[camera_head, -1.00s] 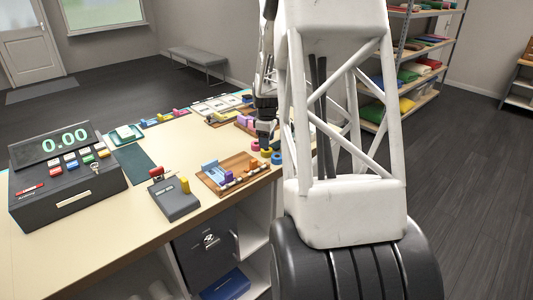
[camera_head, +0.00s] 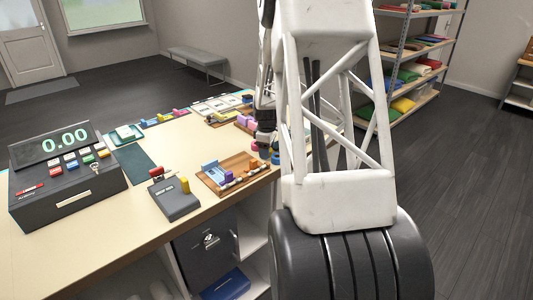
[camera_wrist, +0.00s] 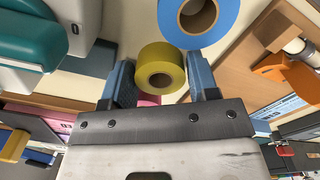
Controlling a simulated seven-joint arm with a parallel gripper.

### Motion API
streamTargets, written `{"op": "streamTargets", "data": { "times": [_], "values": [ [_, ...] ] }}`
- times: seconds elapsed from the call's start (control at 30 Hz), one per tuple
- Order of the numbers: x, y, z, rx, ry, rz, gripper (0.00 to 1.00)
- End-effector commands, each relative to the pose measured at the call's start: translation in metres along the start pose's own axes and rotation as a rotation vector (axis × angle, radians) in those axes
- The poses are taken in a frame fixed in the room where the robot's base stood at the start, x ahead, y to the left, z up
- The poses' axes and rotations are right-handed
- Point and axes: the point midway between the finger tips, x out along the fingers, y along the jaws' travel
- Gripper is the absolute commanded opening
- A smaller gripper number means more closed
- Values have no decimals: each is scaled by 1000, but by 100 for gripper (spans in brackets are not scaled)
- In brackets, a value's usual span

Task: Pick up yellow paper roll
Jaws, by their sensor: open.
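The yellow paper roll (camera_wrist: 160,66) shows in the wrist view between the two fingers of my gripper (camera_wrist: 160,85). The fingers are apart, one on each side of the roll, with a gap visible on its right. I cannot tell whether the left finger touches it. A blue roll (camera_wrist: 197,17) lies just beyond it. In the head view my gripper (camera_head: 264,152) is low over the counter's right part, and the yellow roll is hidden there by my gripper and arm.
A wooden tray (camera_head: 215,187) with small items lies left of my gripper. A card reader (camera_head: 176,202) and a cash register (camera_head: 65,190) stand further left on the counter. In the wrist view an orange item (camera_wrist: 285,73) and a teal item (camera_wrist: 25,40) lie at the sides.

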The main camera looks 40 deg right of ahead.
Motion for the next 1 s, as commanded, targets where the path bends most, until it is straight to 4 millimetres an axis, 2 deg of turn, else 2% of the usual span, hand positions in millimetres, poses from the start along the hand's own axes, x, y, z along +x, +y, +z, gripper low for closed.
{"op": "streamTargets", "data": {
  "times": [0.07, 0.2, 0.27, 0.67, 0.87, 1.0],
  "values": [
    [0, 0, 0, 0, 0, 0, 53],
    [0, 0, 0, 0, 0, 0, 32],
    [0, 0, 0, 0, 0, 0, 25],
    [-5, 0, 0, 0, 0, 1, 25],
    [-20, 0, 0, 0, 1, 1, 25],
    [-38, -1, 1, 0, 0, 0, 25]
  ]
}}
